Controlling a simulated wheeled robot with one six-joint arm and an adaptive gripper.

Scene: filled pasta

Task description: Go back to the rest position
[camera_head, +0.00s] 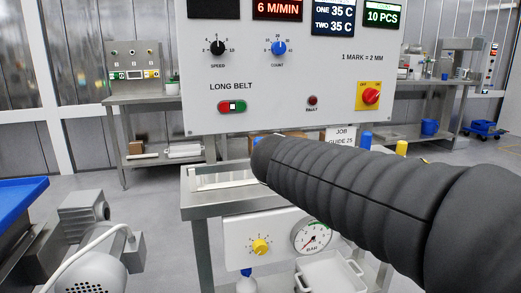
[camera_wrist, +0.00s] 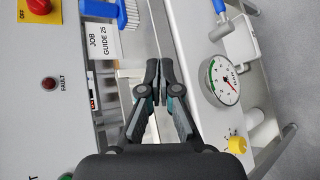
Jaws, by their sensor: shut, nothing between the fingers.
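My gripper (camera_wrist: 159,72) shows in the wrist view with its two fingers together and nothing between them. It hangs over the small metal table in front of the control panel. In the head view my arm, in a dark ribbed sleeve, reaches in from the right and hides the gripper. The control panel (camera_head: 290,75) stands upright behind the arm, with a speed knob (camera_head: 217,48), a blue count knob (camera_head: 278,48), a red and green belt switch (camera_head: 232,107) and a red rotary switch (camera_head: 370,96).
A pressure gauge (camera_head: 312,236) and yellow knob (camera_head: 260,247) sit on a lower panel. A job guide card (camera_wrist: 100,42) and blue brush (camera_wrist: 128,14) are close to the gripper. A grey motor (camera_head: 90,225) stands at left. Floor shows between it and the metal table.

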